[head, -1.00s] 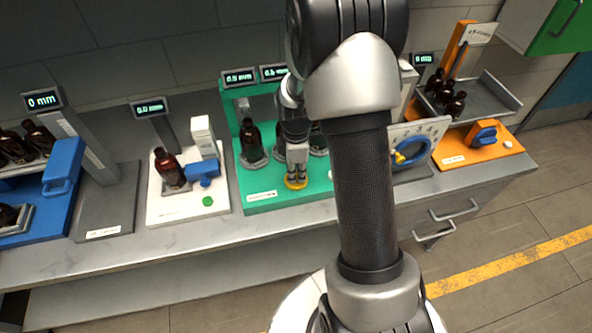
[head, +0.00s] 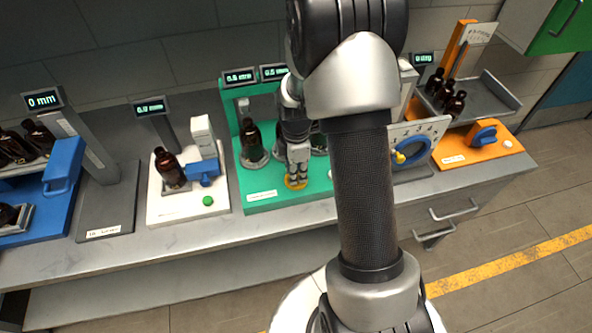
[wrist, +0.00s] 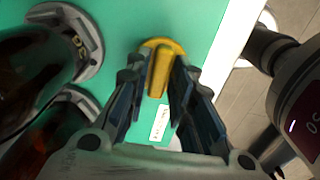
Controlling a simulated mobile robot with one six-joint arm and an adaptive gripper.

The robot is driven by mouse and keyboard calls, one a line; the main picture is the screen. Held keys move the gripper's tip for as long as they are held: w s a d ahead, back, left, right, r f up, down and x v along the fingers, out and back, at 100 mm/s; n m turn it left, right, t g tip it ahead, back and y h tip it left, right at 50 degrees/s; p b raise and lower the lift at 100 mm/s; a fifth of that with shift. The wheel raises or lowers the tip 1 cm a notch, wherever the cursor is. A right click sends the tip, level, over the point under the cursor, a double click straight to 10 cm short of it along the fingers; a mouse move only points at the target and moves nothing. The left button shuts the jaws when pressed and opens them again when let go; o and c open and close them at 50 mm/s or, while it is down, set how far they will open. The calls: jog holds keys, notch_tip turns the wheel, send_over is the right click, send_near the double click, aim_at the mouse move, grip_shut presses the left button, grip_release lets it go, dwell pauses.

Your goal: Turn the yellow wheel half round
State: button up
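The yellow wheel (head: 296,184) sits low at the front of the green stand (head: 262,202) in the head view. In the wrist view the yellow wheel (wrist: 158,68) is a round disc with a raised bar across it. My gripper (head: 297,172) points down over it. The fingers hide part of the disc.
Amber bottles stand beside the wheel, one on the green stand (head: 251,140), and bulk large at left in the wrist view (wrist: 35,65). A white stand (head: 190,207) is to the left, an orange one (head: 465,150) to the right. My arm hides part of the bench.

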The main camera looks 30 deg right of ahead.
jog(key=shift+o, duration=1.1)
notch_tip(320, 180, up, 12)
